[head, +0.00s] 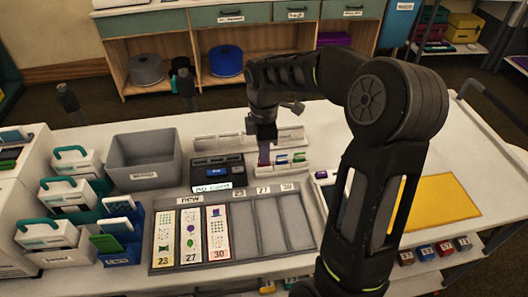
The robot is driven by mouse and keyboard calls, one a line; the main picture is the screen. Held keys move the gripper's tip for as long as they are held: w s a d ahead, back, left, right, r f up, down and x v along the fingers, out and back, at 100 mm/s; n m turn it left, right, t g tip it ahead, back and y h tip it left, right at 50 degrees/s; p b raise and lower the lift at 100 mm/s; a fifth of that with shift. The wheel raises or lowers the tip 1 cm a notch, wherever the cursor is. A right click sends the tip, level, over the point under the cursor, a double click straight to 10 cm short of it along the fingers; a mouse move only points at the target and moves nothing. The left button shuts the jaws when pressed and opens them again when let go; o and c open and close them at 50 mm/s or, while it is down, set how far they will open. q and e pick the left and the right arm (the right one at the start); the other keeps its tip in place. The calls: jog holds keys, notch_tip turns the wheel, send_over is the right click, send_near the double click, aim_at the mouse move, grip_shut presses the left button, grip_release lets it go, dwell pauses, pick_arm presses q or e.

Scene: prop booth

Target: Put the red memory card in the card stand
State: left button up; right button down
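My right gripper (264,139) points down over the left end of a white card stand (289,168). Its fingers look closed around a small, dull reddish card (264,156), which I take to be the red memory card. The card hangs upright below the fingertips at the left end of the stand. I cannot tell whether its lower edge is inside a slot or just above it. Small green and coloured cards (282,159) stand in the right part of the stand. My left gripper is not in view.
A black device (217,173) stands just left of the stand. A grey board (246,212) with three picture strips lies in front. A grey bin (145,161) and white caddies (72,168) fill the left. A yellow mat (446,196) lies right, beyond my arm.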

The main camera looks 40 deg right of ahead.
jog(key=c, duration=1.5)
grip_release()
jog(key=shift+c, duration=0.2)
jog(key=shift+r, duration=3.95)
